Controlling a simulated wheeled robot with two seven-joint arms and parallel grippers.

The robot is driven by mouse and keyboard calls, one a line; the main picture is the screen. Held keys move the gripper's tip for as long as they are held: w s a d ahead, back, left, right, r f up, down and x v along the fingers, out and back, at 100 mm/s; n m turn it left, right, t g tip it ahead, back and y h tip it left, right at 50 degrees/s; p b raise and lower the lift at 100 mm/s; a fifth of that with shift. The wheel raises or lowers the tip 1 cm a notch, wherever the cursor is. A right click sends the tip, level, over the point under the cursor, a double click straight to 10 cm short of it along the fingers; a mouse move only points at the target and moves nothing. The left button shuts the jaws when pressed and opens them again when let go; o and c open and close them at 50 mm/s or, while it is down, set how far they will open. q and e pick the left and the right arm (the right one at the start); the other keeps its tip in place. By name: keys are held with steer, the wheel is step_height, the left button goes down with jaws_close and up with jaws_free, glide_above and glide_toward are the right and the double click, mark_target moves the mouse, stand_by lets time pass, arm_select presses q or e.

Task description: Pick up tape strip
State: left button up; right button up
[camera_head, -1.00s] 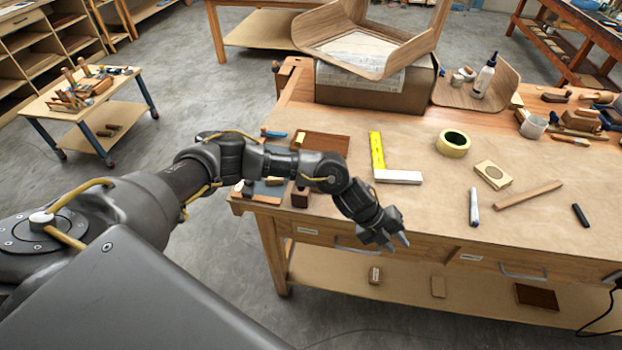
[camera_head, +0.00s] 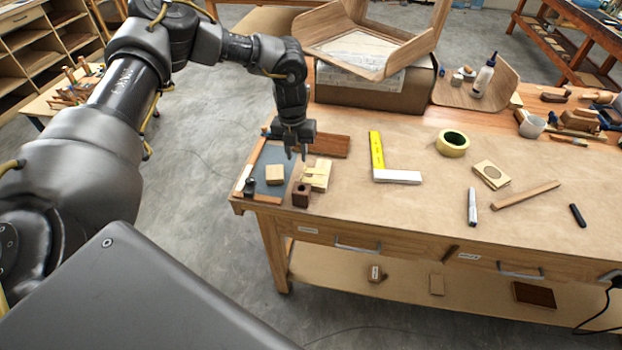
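No separate tape strip can be made out for certain. A pale wooden block (camera_head: 316,175) with a lighter, yellowish strip-like part lies near the table's left end; whether that part is tape, I cannot tell. A roll of yellow tape (camera_head: 453,143) lies flat further right. My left gripper (camera_head: 297,154) points down just behind the pale block, above the table's left end. Its two fingers are apart with nothing seen between them. My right gripper is not in view.
A yellow and white L-shaped square (camera_head: 377,152) lies right of the gripper. A bent wooden form (camera_head: 372,55) sits on a box behind.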

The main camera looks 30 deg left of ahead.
mark_target(313, 179)
arm_select(q)
steer(key=f+p, duration=0.1)
steer(key=f, duration=0.1)
steer(key=f+p, duration=0.1)
steer(key=f, duration=0.2)
steer(key=f+p, duration=0.1)
steer(key=f, duration=0.1)
steer(key=shift+w+d+f+p, duration=0.25)
steer(key=shift+d+f+p, duration=0.05)
steer(key=shift+d+f, duration=0.1)
steer(key=shift+f, duration=0.5)
jaws_close()
